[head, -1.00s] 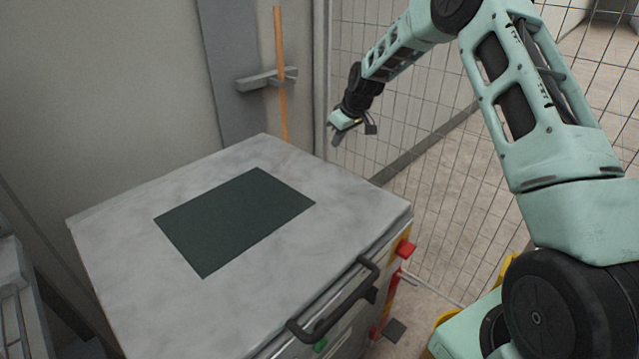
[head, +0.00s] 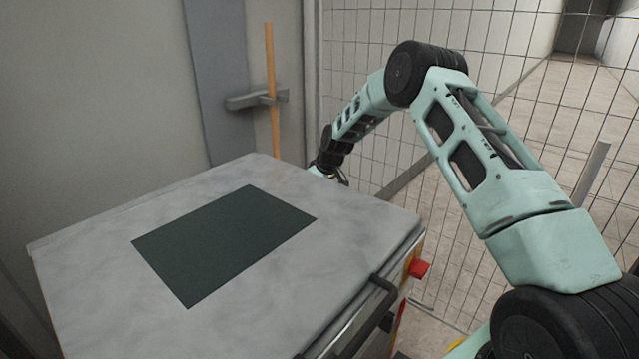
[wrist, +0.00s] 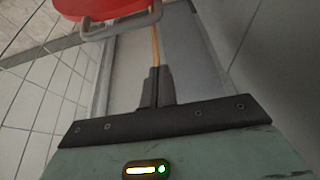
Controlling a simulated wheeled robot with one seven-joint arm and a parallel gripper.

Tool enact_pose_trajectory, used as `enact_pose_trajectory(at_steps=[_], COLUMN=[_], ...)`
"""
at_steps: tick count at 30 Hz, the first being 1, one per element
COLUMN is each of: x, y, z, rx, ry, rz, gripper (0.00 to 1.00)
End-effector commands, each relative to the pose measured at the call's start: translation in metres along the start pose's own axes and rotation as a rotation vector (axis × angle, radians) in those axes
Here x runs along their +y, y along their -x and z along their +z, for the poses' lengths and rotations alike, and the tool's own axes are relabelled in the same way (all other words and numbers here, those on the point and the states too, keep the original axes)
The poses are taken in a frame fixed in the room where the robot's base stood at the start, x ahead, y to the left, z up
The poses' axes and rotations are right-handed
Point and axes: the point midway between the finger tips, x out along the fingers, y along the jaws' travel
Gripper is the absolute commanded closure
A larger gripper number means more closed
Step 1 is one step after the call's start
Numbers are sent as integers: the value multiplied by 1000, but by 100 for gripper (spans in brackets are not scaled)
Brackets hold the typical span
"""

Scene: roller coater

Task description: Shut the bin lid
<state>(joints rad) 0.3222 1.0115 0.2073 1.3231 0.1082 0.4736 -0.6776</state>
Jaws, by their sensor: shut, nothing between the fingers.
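In the wrist view a red rounded thing (wrist: 88,8) with a grey loop handle (wrist: 125,27) shows at the top edge. It may be the bin or its lid, but most of it is cut off, so I cannot tell whether it is open. No bin shows in the head view. My gripper (wrist: 155,76) has its dark fingers together and empty, below the loop in the wrist picture and apparently apart from it. In the head view my gripper (head: 321,170) is beyond the far right edge of the machine top, its tips hidden.
A machine with a pale marbled top (head: 330,265) and dark green panel (head: 225,243) fills the lower left. It has a black handle (head: 365,320) and red knob (head: 419,268). A wooden pole (head: 272,90) stands by the wall. A wire fence (head: 490,60) runs behind my arm.

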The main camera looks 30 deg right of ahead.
Motion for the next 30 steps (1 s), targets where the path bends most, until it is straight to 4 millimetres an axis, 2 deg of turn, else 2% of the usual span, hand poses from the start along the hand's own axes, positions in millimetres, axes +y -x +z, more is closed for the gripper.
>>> enact_pose_trajectory(at_steps=[1, 5, 6, 15, 30], x=[0, 0, 1, 0, 1], y=[-10, -31, -23, -14, -13], z=[1, 1, 7, 34, 38], rx=[-1, -1, -1, 0, 2], ry=[0, 1, -2, 0, 0], rz=[0, 0, 1, 0, 1], gripper=[100, 100, 100, 100, 100])
